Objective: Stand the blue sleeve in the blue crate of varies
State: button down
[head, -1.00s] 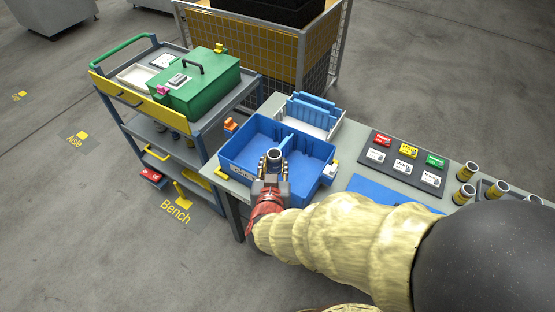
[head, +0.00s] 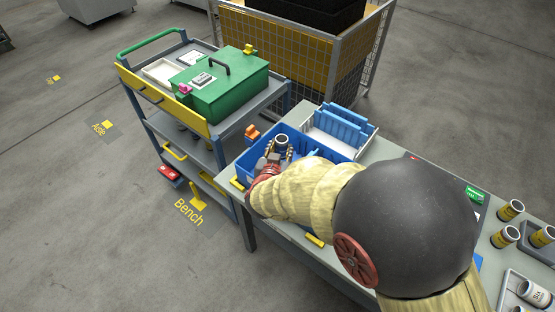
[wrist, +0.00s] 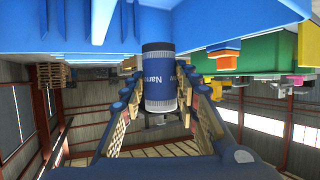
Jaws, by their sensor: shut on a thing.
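In the head view the sleeve's light top ring (head: 281,140) shows upright between the fingers of my gripper (head: 276,153). The blue crate (head: 318,147) stands on the bench, and the sleeve appears over or within its left part. My arm hides much of the crate. I cannot tell whether the sleeve touches the crate floor. Blue crate surfaces (wrist: 80,25) fill the wrist view's upper part.
A white bin with blue dividers (head: 340,128) stands behind the crate. A trolley with a green toolbox (head: 217,92) is close on the left, and a mesh cage (head: 300,45) is behind. Other sleeves (head: 508,211) stand at the bench's right end.

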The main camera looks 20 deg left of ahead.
aim_at(277, 152)
jog(key=w+f, duration=0.1)
jog(key=a+f, duration=0.1)
jog(key=shift+w+a+f+b, duration=0.3)
jog(key=shift+w+b, duration=0.05)
jog(key=shift+b, duration=0.05)
jog(key=shift+w+a+f+b, duration=0.1)
jog(key=shift+f+b, duration=0.4)
jog(key=shift+f, duration=0.4)
jog(key=shift+w+a+f+b, duration=0.1)
jog(key=shift+f+b, duration=0.4)
jog(key=shift+f, duration=0.35)
jog(key=shift+f, duration=0.65)
jog(key=c, duration=1.3)
grip_release()
jog(key=shift+c, duration=0.2)
